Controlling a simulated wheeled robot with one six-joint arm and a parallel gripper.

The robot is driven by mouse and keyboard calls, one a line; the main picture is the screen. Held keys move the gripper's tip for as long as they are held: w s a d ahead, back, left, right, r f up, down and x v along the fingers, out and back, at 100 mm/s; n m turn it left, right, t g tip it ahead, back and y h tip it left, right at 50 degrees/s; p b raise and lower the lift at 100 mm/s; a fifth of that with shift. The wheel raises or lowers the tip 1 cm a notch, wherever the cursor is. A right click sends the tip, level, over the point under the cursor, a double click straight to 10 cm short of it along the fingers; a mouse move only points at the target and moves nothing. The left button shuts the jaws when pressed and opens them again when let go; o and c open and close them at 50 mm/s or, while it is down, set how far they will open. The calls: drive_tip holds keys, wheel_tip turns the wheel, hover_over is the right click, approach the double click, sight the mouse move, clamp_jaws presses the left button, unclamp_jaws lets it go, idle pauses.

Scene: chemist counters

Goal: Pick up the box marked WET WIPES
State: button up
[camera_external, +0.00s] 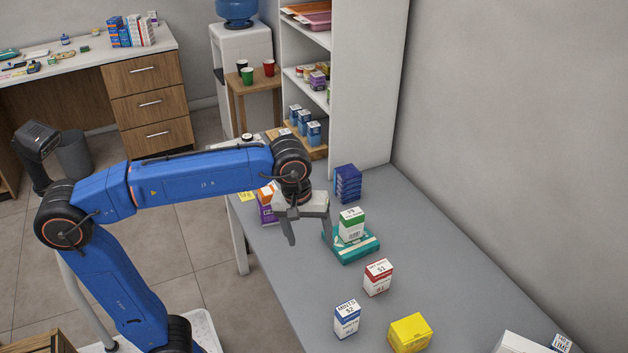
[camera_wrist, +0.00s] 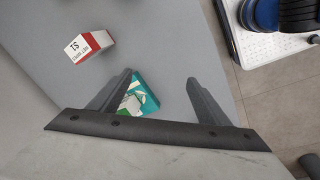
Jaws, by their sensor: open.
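I cannot read the words WET WIPES on any box. A flat teal box (camera_external: 357,250) lies on the grey counter, with a white and green box (camera_external: 351,229) standing on it. In the wrist view the teal box (camera_wrist: 147,88) shows between the fingers, and the white and green box (camera_wrist: 131,103) is partly hidden by the gripper's dark edge. My gripper (camera_external: 310,232) is open and empty, above the counter just left of these boxes. Its spread fingers also show in the wrist view (camera_wrist: 159,78). A red and white box (camera_external: 378,278) stands nearer the camera, also seen in the wrist view (camera_wrist: 90,43).
A blue and white box (camera_external: 346,319) and a yellow box (camera_external: 409,333) stand on the near counter (camera_external: 450,270). Dark blue boxes (camera_external: 348,184) are stacked behind the teal box. A purple and orange box (camera_external: 267,206) stands left of my gripper. A white shelf (camera_external: 365,80) rises at the back.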

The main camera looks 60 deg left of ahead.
sight(377, 278)
drive_tip(key=w+d+r+n+g, duration=0.1)
drive_tip(key=w+d+r+n, duration=0.25)
drive_tip(key=w+d, duration=0.3)
drive_tip(key=w+d+r+n+g, duration=0.1)
drive_tip(key=w+d+r+n, duration=0.1)
drive_tip(key=w+d+n, duration=0.45)
drive_tip(key=f, duration=0.6)
drive_tip(key=w+a+f+m, duration=0.1)
drive_tip(key=f, duration=0.4)
drive_tip(key=f+m, duration=0.1)
drive_tip(key=f, duration=0.5)
drive_tip(key=shift+w+a+f, duration=0.15)
drive_tip(key=shift+w+f, duration=0.15)
drive_tip(key=c, duration=1.2)
